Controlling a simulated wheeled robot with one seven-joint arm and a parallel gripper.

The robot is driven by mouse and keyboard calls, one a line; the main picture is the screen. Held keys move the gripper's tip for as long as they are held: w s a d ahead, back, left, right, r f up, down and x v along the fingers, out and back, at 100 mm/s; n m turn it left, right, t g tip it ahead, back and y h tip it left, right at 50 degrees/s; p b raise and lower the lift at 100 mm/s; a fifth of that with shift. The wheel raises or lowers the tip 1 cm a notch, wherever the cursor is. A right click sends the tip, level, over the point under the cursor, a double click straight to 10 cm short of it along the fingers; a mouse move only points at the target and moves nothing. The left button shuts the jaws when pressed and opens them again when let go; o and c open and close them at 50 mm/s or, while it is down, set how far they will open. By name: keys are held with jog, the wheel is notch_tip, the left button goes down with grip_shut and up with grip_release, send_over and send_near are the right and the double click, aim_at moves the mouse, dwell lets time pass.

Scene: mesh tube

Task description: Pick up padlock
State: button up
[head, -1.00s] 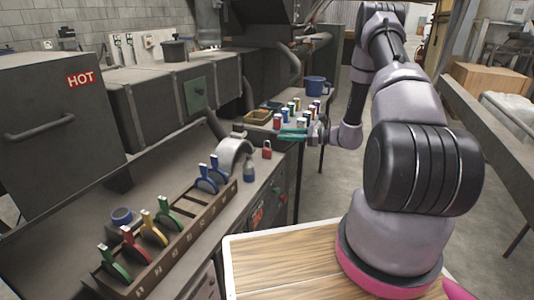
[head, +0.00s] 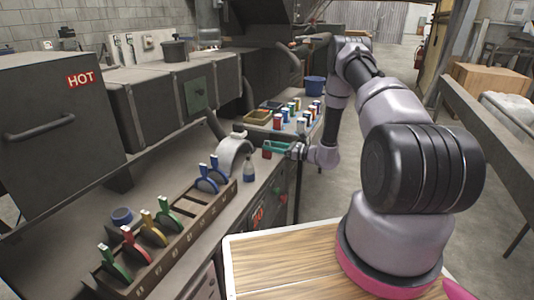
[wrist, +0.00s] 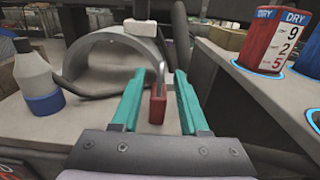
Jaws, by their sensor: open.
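The padlock (wrist: 157,106) has a red body and a silver shackle and stands upright on the bench. In the wrist view it shows between and beyond the teal fingers of my gripper (wrist: 160,85), which are open and empty. In the head view my gripper (head: 276,148) is low over the bench edge, level with the padlock (head: 266,152), which is partly covered by the teal fingers. I cannot tell whether a finger touches it.
A grey arch (wrist: 115,60) stands just behind the padlock. A bottle with a blue base (wrist: 36,78) is to the left. A red and white DRY block (wrist: 271,40) is to the right. A rack (head: 170,235) with coloured clips lies nearer.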

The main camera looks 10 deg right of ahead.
jog(key=shift+x, duration=0.95)
jog(key=shift+c, duration=0.3)
grip_shut()
dwell(0.4)
